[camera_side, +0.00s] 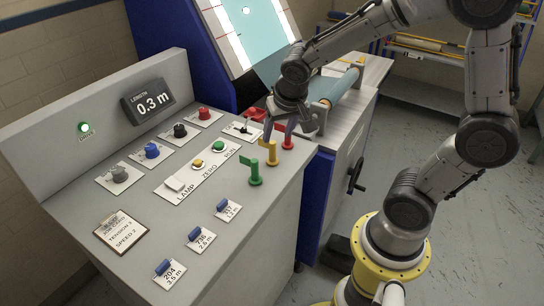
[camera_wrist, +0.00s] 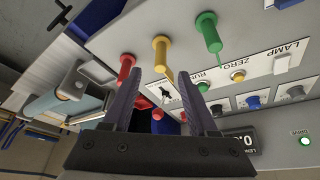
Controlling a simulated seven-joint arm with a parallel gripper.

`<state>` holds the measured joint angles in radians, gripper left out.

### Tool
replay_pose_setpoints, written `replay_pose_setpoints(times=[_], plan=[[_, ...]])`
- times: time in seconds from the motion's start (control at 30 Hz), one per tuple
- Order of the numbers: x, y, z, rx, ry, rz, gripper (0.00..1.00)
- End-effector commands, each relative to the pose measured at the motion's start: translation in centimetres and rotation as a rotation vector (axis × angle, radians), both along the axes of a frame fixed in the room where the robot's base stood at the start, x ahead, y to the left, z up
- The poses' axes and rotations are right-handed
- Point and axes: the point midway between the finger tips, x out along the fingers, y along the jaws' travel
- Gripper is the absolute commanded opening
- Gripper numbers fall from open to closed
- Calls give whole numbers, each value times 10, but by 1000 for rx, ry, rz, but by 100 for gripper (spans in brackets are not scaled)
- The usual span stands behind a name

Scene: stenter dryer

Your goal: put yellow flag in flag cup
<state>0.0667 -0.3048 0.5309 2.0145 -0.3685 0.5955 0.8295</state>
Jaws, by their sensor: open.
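The yellow flag (camera_side: 271,151) stands upright on the grey console, between the green flag (camera_side: 255,173) and the red flag (camera_side: 288,135). In the wrist view the yellow flag (camera_wrist: 161,53) shows just beyond my fingertips, roughly centred between them. My gripper (camera_side: 278,124) is open and empty, close above the back of the flag row; its two dark fingers also show in the wrist view (camera_wrist: 158,80). The fingers appear apart from the yellow flag. I cannot make out a flag cup in either view; my gripper hides part of the console's back right corner.
The red flag (camera_wrist: 127,66) and green flag (camera_wrist: 208,34) flank the yellow one closely. A switch (camera_side: 243,127), several knobs and the RUN button (camera_side: 218,146) sit on the console. A roller (camera_side: 334,88) lies behind my gripper.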

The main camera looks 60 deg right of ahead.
Motion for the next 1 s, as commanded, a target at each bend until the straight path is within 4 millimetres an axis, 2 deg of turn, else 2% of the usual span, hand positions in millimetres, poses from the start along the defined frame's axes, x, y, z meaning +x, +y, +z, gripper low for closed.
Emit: replay_pose_setpoints(times=[0.1, 0.37, 0.7, 1.0], plan=[[5, -5, -20, 0, 5, -1, 59], [11, -8, -37, 1, 1, 0, 59], [24, -16, -77, 1, 2, 1, 59], [26, -17, -82, 1, -2, 2, 59]])
